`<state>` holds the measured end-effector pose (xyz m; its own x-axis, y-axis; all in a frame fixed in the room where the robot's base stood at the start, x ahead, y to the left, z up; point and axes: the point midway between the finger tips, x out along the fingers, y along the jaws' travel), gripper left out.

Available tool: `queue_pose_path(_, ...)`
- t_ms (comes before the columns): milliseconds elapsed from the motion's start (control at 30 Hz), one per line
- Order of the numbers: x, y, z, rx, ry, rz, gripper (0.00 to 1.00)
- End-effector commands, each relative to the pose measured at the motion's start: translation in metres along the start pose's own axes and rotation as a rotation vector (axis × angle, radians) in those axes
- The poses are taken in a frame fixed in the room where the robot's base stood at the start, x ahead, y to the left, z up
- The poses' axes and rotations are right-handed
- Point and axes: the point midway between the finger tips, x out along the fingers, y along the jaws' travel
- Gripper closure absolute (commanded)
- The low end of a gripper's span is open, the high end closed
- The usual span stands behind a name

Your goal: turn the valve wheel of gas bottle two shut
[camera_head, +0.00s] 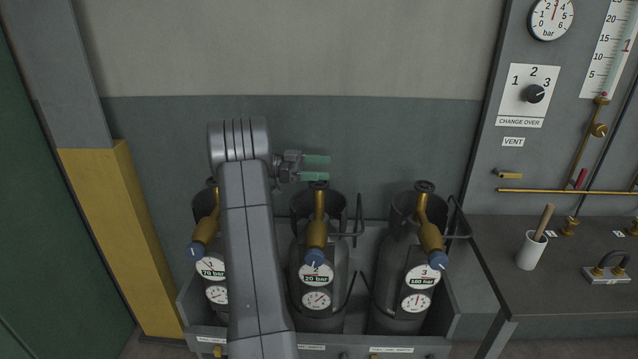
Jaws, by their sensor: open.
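Gas bottle two (336,255) is a dark grey cylinder standing in the middle of the rack, labelled 2 and 20 bar, with a round gauge. A brass valve body (318,218) slants down its front. A small dark round wheel (319,185) sits on top, and a blue knob with a white mark (315,259) is at the lower front end. I cannot tell for certain which is the valve wheel. My gripper (328,168) has green fingertips pointing right, apart and empty, just above the dark top wheel; contact cannot be judged.
Gas bottle one (205,265) is partly hidden behind my arm at the left. Gas bottle three (390,275) stands at the right. Bent dark bars (360,215) stick out beside the bottles. A bench (500,250) with a white cup (531,250) is at the far right.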

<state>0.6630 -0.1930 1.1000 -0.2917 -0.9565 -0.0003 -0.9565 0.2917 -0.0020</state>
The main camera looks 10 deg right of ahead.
Motion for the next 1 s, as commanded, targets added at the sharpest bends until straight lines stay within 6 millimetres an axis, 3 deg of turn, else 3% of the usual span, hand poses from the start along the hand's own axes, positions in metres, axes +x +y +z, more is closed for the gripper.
queue_pose_path(200, 0.0, 0.0, -0.035, 0.001, 0.0, 0.0, 0.25)
queue_pose_path(400, 0.0, 0.0, -0.048, -0.001, 0.0, -0.001, 0.25)
queue_pose_path(767, 0.0, 0.0, -0.045, -0.002, 0.001, -0.001, 0.25)
queue_pose_path(1000, 0.0, 0.0, -0.015, -0.007, 0.002, 0.0, 0.25)
